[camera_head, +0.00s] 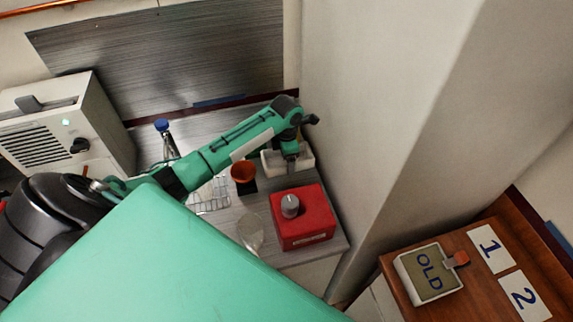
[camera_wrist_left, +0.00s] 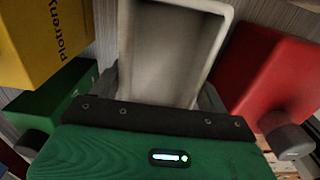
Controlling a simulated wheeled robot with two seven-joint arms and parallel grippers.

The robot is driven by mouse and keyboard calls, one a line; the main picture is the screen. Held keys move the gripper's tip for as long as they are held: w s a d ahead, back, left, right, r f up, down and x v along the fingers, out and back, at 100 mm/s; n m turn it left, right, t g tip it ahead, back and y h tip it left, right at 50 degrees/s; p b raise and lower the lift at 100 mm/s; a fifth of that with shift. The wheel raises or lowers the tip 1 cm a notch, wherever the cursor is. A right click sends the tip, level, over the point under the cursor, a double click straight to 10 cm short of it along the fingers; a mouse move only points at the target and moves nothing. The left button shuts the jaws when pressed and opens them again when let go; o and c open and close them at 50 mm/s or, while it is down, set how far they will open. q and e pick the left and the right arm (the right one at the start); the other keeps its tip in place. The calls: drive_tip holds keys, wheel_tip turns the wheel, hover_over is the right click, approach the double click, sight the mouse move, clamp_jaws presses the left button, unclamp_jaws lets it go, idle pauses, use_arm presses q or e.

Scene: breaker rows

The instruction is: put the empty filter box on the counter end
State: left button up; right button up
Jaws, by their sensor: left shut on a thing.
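The empty filter box (camera_head: 303,160) is a small white open box at the back right of the grey counter (camera_head: 325,256), close to the wall. In the left wrist view the box (camera_wrist_left: 170,50) shows its bare inside, between the jaws. My left gripper (camera_head: 290,158) reaches down over its near wall and is shut on it. I cannot tell whether the box touches the counter or is slightly lifted. The counter's right end lies just beyond the red box. My right gripper is not in view.
A red box (camera_head: 304,228) with a grey knob stands close in front. An orange-brown cup (camera_head: 243,173), wire rack (camera_head: 211,196), glass flask (camera_head: 250,234) and blue-capped bottle (camera_head: 162,127) stand left. The left wrist view shows yellow (camera_wrist_left: 42,38) and green (camera_wrist_left: 55,102) boxes. A wall bounds the right.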

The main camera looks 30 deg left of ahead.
sight(286, 163)
use_arm(q)
wheel_tip(286, 163, down, 2)
drive_tip(key=shift+f, duration=0.25)
drive_tip(key=shift+s+f, duration=0.1)
drive_tip(key=shift+f, duration=0.2)
wheel_tip(286, 163, down, 3)
drive_tip(key=shift+f+p, duration=0.1)
drive_tip(key=shift+p, duration=0.5)
drive_tip(key=shift+f, duration=0.35)
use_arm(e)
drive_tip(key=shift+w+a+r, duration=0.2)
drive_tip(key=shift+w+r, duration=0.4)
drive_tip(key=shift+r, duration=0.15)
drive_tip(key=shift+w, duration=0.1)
use_arm(q)
drive_tip(key=o, duration=1.1)
drive_tip(key=shift+f, duration=0.15)
drive_tip(key=shift+c, duration=0.2)
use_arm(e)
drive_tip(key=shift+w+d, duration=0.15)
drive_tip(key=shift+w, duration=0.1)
